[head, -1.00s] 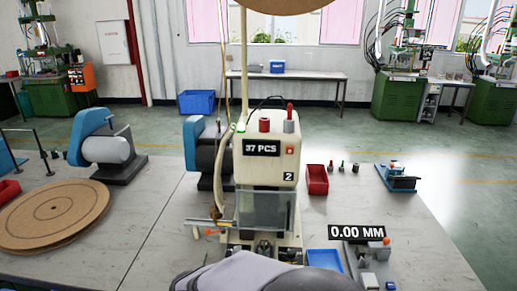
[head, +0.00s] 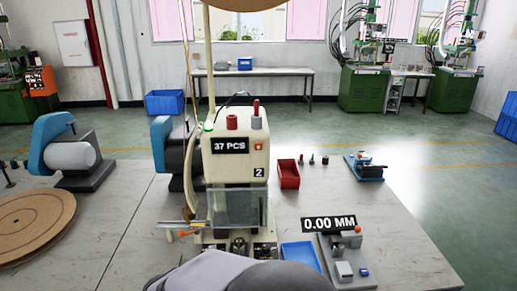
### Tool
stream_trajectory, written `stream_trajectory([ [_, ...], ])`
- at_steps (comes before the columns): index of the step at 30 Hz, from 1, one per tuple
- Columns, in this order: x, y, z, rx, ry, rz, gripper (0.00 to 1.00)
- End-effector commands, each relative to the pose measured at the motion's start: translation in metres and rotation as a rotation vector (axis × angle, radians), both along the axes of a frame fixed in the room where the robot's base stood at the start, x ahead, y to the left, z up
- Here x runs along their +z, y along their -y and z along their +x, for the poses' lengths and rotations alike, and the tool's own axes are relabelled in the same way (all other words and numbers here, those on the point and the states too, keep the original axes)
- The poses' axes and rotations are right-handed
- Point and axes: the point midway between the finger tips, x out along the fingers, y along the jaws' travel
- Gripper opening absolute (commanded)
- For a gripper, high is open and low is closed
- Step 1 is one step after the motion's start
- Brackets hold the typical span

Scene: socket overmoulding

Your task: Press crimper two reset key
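Crimper two (head: 234,157) is a cream machine standing on the grey table in the middle of the head view. Its front carries a black "37 PCS" display (head: 230,146) and a black label reading "2" (head: 259,171). A small red key in a pale square (head: 258,146) sits right of the display; I take it for the reset key. Red and grey knobs are on top, and a clear guard (head: 238,206) covers the lower front. My grey arm crosses the bottom edge in front of the machine's base. My gripper is not visible.
A red bin (head: 289,174) and a blue tray (head: 301,255) lie right of the crimper. A gauge reading "0.00 MM" (head: 329,224) stands at front right. A blue-and-grey machine (head: 66,150) and a brown reel (head: 36,225) are to the left. Bare table shows at right.

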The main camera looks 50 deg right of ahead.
Motion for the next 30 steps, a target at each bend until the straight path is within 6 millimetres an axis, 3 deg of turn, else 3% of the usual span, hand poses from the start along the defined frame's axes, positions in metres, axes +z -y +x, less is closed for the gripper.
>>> stream_trajectory([
  [4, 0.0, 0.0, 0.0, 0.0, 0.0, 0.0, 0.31],
  [8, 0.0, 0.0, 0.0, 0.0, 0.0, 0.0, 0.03],
  [9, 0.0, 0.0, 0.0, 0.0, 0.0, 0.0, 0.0],
  [30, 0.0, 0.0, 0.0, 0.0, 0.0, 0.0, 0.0],
])
